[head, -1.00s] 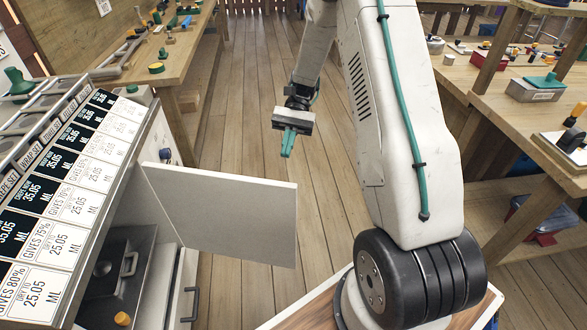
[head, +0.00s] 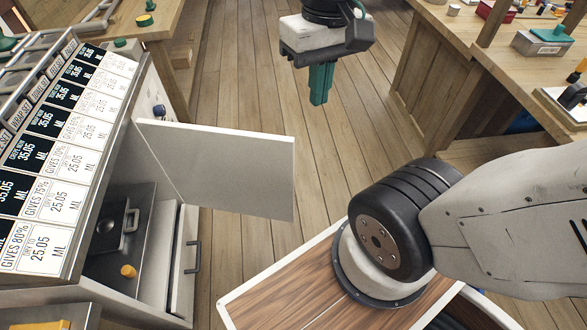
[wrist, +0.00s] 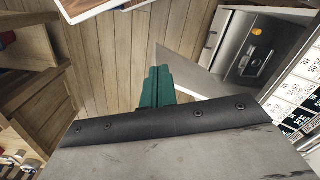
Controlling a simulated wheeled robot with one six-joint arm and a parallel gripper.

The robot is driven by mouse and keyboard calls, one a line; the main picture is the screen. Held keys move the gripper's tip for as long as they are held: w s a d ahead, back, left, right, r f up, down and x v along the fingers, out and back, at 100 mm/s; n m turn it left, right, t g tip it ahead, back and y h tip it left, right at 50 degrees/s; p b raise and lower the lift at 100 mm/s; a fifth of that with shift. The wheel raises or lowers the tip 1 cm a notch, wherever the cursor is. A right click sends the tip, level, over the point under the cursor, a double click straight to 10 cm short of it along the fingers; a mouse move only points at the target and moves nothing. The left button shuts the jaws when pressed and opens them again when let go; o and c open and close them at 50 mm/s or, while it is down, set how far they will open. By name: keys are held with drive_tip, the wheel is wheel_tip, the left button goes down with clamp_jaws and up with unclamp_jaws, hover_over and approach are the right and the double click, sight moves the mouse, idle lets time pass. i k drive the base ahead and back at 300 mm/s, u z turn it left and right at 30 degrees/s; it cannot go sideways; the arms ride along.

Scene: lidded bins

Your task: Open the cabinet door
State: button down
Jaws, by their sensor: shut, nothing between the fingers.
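The white cabinet door (head: 220,165) stands swung well out from the grey cabinet (head: 138,105) at the left of the head view. Behind it the cabinet's inside shows, with a dark container (head: 115,225) and an orange knob. The door's handle is not clearly visible. My gripper (head: 319,95), with green fingers, hangs above the wooden floor, beyond the door and to its right, apart from it. It is shut and empty. In the wrist view the fingers (wrist: 157,90) are together, and part of the door (wrist: 195,78) shows just beyond and right of them.
A drawer front with a dark handle (head: 192,257) sits below the door. Workbenches stand at the back left (head: 150,22) and right (head: 430,65) with tools and boxes. The plank floor (head: 245,75) between them is clear.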

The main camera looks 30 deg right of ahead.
sight(236, 171)
drive_tip(key=z, duration=0.55)
drive_tip(key=k, duration=0.75)
drive_tip(key=u, duration=0.25)
